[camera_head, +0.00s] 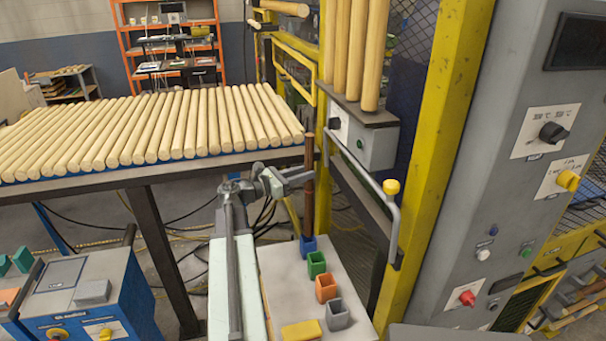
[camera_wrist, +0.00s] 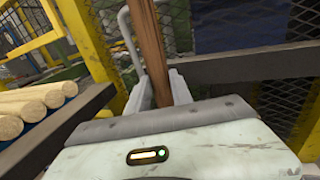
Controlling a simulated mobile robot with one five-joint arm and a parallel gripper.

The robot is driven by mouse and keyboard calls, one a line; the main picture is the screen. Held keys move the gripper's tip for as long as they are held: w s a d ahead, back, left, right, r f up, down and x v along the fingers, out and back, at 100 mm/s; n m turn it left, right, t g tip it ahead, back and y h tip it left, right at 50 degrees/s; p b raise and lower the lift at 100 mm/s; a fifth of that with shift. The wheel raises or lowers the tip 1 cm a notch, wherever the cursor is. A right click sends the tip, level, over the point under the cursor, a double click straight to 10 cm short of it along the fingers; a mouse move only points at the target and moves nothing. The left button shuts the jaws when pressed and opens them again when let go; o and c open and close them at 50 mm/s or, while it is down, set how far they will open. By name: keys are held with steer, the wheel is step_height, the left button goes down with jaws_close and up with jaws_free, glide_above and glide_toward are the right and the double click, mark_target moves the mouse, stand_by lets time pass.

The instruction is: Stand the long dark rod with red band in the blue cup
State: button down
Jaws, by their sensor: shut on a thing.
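The long dark rod (camera_head: 308,205) stands upright in the head view, dark at the top and reddish brown below. My gripper (camera_head: 307,175) is shut on it around its middle. In the wrist view the rod (camera_wrist: 150,40) rises between the two fingers of my gripper (camera_wrist: 162,88), leaning slightly in the picture. The blue cup (camera_head: 308,247) is at the far end of the row of cups. The rod's lower end meets the cup's opening in the picture; I cannot tell whether it is inside or just above. The red band is not clearly distinguishable.
Green (camera_head: 316,264), orange (camera_head: 326,288) and grey (camera_head: 337,314) cups stand in a row nearer me on the pale table (camera_head: 285,290). A yellow block (camera_head: 301,331) lies beside them. A yellow machine post (camera_head: 440,150) with a grey handle (camera_head: 390,225) is close on the right.

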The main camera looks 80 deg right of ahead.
steer(key=shift+f, duration=0.15)
step_height(320, 180, down, 9)
steer(key=b, duration=0.8)
steer(key=shift+r+b, duration=0.2)
steer(key=shift+b, duration=0.2)
stand_by(0.6)
jaws_free()
stand_by(0.9)
steer(key=v, duration=0.8)
steer(key=v, duration=0.9)
stand_by(1.0)
stand_by(0.8)
